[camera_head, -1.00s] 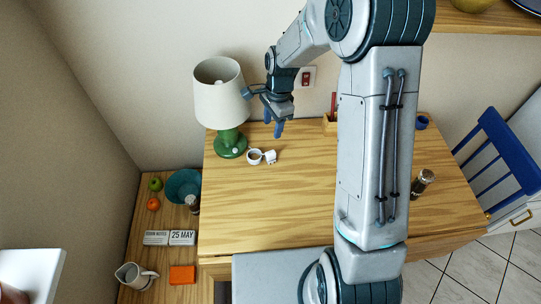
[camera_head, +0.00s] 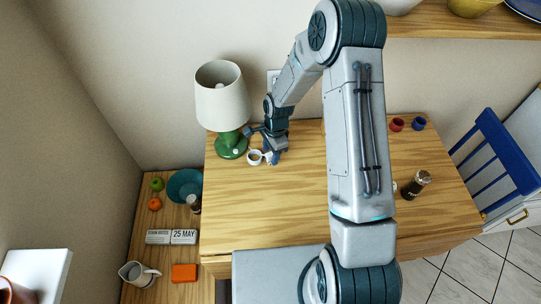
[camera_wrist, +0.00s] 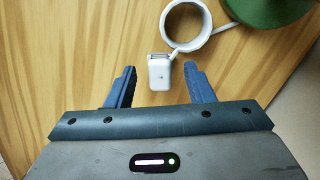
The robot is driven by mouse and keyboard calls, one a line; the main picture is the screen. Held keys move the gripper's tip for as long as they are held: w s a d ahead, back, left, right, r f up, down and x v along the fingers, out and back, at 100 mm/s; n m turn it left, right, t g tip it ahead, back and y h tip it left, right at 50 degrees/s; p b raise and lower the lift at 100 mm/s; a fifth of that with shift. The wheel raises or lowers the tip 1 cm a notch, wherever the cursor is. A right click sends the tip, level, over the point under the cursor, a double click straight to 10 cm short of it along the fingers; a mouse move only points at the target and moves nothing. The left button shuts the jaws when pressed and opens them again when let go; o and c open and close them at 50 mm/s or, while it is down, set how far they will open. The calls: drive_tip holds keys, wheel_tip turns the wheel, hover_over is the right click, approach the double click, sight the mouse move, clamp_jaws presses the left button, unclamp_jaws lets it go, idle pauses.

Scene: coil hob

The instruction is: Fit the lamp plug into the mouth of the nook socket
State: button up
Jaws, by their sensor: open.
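The white lamp plug (camera_wrist: 159,72) lies on the wooden table, joined to a coiled white cord (camera_wrist: 188,27). In the wrist view my gripper (camera_wrist: 160,70) is open, with a blue finger on either side of the plug and a gap at each side. In the head view my gripper (camera_head: 272,157) is low over the table beside the cord coil (camera_head: 254,157) and mostly hides the plug. The green lamp (camera_head: 231,147) with its cream shade stands just left. A white wall socket plate (camera_head: 272,77) shows only partly behind my arm; its mouth is hidden.
The wooden table (camera_head: 300,205) has free room in front of my gripper. A dark bottle (camera_head: 416,184), a red cup (camera_head: 397,124) and a blue cup (camera_head: 418,124) stand at the right. The lamp base (camera_wrist: 268,10) is close to the coil.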

drive_tip(key=shift+a+f, duration=0.1)
drive_tip(key=shift+f, duration=0.45)
drive_tip(key=c, duration=1)
